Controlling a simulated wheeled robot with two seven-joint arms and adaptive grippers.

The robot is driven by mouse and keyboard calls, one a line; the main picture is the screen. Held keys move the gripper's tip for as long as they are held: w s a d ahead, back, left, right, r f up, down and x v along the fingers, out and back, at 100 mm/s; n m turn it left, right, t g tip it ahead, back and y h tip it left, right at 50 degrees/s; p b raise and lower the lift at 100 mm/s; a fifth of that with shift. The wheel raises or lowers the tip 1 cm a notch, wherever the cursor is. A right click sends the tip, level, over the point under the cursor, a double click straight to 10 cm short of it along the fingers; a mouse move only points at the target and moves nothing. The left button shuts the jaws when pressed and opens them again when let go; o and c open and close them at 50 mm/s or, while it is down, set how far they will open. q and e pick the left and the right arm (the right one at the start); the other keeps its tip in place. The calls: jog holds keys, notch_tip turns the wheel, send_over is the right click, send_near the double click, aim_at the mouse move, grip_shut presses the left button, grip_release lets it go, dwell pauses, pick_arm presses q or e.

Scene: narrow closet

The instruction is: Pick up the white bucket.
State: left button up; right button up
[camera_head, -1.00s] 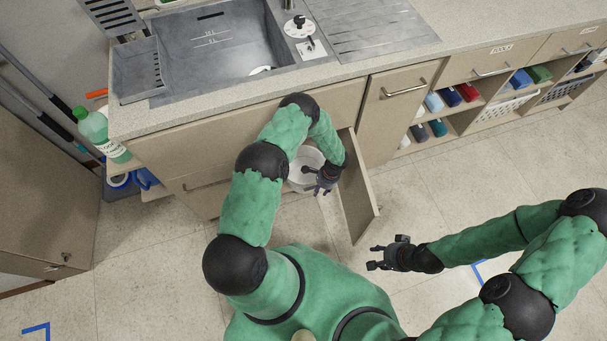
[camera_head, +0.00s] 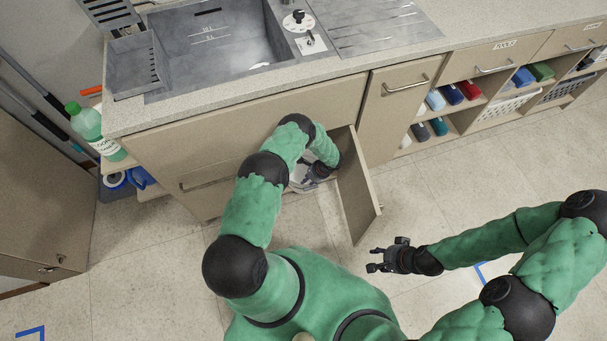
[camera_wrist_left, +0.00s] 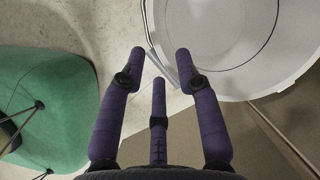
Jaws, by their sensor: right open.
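My left gripper (camera_head: 318,172) is at the bucket, small and partly hidden in the head view. In the left wrist view my left gripper (camera_wrist_left: 160,55) has its fingers spread beside the rim. My right gripper (camera_head: 378,259) is open and empty over the floor, right of the door.
The counter with the sink (camera_head: 218,52) overhangs the opening. A green bottle (camera_head: 95,130) stands at the left end of the counter. The floor (camera_head: 150,270) at the front left is clear.

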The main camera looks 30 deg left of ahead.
pick_arm(q)
jog(key=x, duration=0.1)
jog(key=b+x, duration=0.1)
jog(key=x, duration=0.1)
jog(key=b+x, duration=0.1)
jog(key=shift+w+d+f, duration=0.15)
jog(key=shift+w+f, duration=0.05)
jog(key=shift+f, duration=0.1)
grip_shut()
jog(key=shift+r, duration=0.15)
